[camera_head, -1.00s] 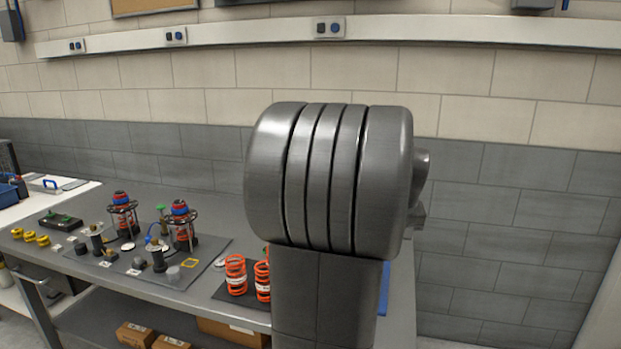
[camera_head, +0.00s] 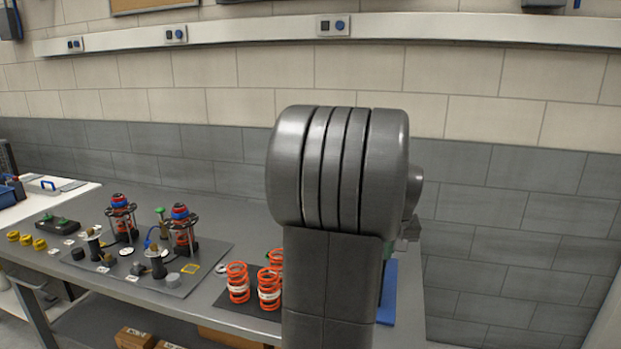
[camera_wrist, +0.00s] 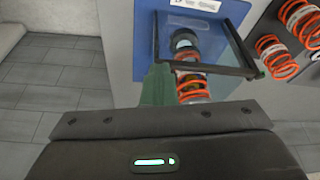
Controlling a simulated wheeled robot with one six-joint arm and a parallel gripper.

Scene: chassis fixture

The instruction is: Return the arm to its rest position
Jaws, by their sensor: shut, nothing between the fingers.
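My arm (camera_head: 340,190) stands upright in the middle of the head view and hides most of what is behind it. In the wrist view my gripper (camera_wrist: 158,83) shows as a dark body with a green tip, shut and empty. Beyond it a blue mat (camera_wrist: 215,12) lies on the bench. On the mat is an assembly with an orange spring (camera_wrist: 192,86) and a dark frame (camera_wrist: 205,68). The green tip overlaps the frame's left side in the picture; I cannot tell whether they touch.
The bench (camera_head: 225,300) runs along the wall. Two fixtures with red and blue tops (camera_head: 122,218) (camera_head: 183,230) stand on a grey mat at left. Several orange springs (camera_head: 238,282) stand on a black mat (camera_head: 262,308) beside my arm. The space right of the bench looks open.

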